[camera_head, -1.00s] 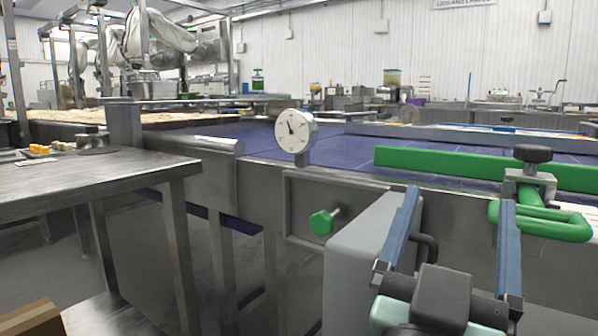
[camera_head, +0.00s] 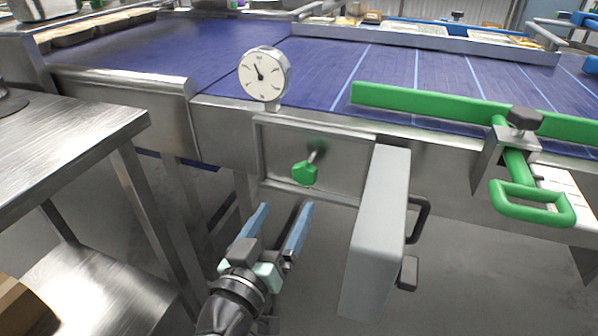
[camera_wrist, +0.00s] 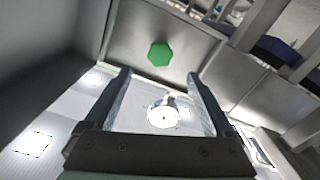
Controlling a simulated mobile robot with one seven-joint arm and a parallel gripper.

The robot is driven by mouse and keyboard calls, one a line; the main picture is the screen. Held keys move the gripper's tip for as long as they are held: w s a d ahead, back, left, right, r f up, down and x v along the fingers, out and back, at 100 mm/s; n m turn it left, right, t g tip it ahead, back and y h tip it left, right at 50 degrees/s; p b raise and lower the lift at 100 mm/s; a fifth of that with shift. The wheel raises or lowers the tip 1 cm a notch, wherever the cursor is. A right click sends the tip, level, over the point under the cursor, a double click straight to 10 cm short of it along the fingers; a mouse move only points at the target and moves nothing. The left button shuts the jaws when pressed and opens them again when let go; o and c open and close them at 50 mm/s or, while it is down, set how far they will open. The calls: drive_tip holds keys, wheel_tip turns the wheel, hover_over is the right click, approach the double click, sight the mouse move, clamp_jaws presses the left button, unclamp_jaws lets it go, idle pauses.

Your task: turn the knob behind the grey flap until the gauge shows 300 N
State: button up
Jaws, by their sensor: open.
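The green knob (camera_head: 305,173) sticks out on a short shaft from a recessed metal panel; the wrist view shows it (camera_wrist: 159,54) beyond the fingertips. The grey flap (camera_head: 375,230) stands swung open to the right of the panel, and the knob is uncovered. The round white gauge (camera_head: 263,75) stands above the panel; its needle points up and left, its numbers too small to read. A bright white disc (camera_wrist: 163,115), apparently the gauge, shows between the fingers. My gripper (camera_head: 286,206) is open and empty, below and slightly left of the knob, fingers towards the panel.
A steel table (camera_head: 70,140) stands to the left. The blue conveyor belt (camera_head: 320,70) runs behind the panel. A green rail (camera_head: 440,105) and a green clamp handle (camera_head: 530,205) are at the right. The flap's black handle (camera_head: 420,218) projects right.

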sight(303, 178)
drive_tip(key=b+x, duration=0.1)
drive_tip(key=x, duration=0.9)
drive_tip(key=shift+w, duration=0.35)
drive_tip(key=c, duration=1.4)
drive_tip(key=shift+b, duration=0.3)
drive_tip(key=shift+f+m+b, duration=0.1)
drive_tip(key=shift+m+b, duration=0.2)
drive_tip(key=shift+b, duration=0.05)
